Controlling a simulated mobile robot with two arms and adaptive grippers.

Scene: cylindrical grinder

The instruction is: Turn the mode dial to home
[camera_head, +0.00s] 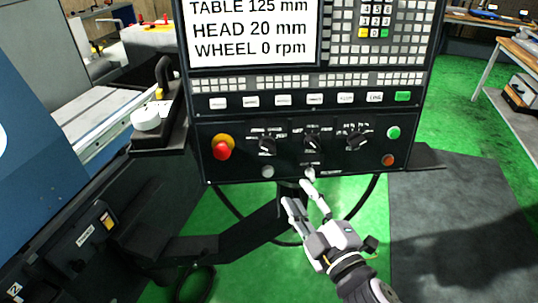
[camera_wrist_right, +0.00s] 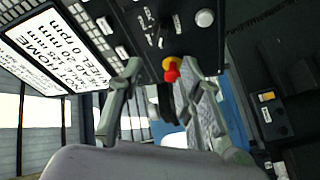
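The black control panel (camera_head: 290,160) has three black dials in a row: a left dial (camera_head: 267,146), a middle dial (camera_head: 312,144) and a right dial (camera_head: 357,138). Their labels are too small to read, so I cannot tell which is the mode dial. My right gripper (camera_head: 299,195) is open and empty, in front of and below the panel's lower edge, apart from the dials. In the right wrist view its two fingers (camera_wrist_right: 162,66) are spread, with the panel beyond them. My left gripper is not in view.
A small knob (camera_head: 310,172) is below the middle dial.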

